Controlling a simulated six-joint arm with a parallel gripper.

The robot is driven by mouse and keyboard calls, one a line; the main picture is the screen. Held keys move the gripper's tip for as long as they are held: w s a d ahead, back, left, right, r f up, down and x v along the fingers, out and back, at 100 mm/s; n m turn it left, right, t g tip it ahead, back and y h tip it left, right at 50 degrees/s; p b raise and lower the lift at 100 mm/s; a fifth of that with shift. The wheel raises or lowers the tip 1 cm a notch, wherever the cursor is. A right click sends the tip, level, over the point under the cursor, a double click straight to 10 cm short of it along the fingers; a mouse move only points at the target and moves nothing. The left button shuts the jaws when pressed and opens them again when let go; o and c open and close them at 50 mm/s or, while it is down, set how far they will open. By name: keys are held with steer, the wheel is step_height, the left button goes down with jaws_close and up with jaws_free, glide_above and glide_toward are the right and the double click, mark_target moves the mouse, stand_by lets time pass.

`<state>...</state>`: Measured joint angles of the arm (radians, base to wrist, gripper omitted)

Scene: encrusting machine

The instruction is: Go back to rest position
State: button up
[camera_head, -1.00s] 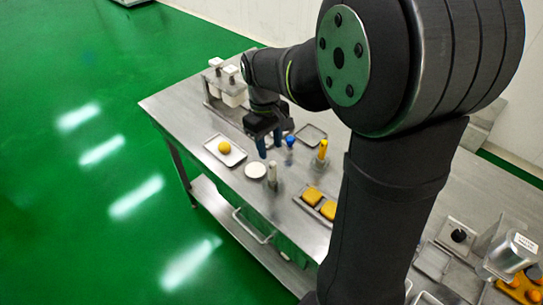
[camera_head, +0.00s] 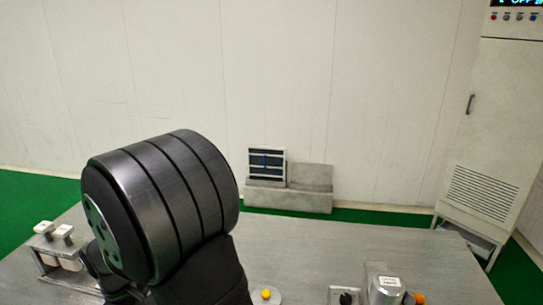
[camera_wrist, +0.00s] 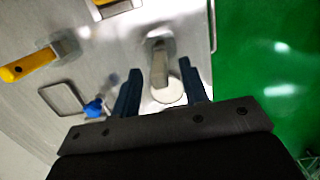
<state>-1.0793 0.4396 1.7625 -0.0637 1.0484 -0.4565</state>
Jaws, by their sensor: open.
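My gripper (camera_wrist: 161,68) shows in the wrist view with its two dark blue fingers apart and nothing held between them. Beyond and between the fingers are an upright metal post (camera_wrist: 158,60) and a round white disc (camera_wrist: 170,93) on the steel table (camera_wrist: 110,60). In the head view my own arm fills the lower left and hides much of the table; the gripper's fingers cannot be made out there.
The wrist view shows a yellow-handled tool (camera_wrist: 28,66), a blue-topped item (camera_wrist: 94,108) and a shallow tray (camera_wrist: 82,94). The head view shows white containers (camera_head: 66,240), a yellow knob (camera_head: 265,294), a labelled metal box (camera_head: 386,287) and a cabinet (camera_head: 490,130).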

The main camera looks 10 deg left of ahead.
steer(key=f, duration=0.4)
steer(key=shift+d, duration=0.25)
steer(key=shift+r, duration=1.85)
steer(key=shift+f, duration=0.1)
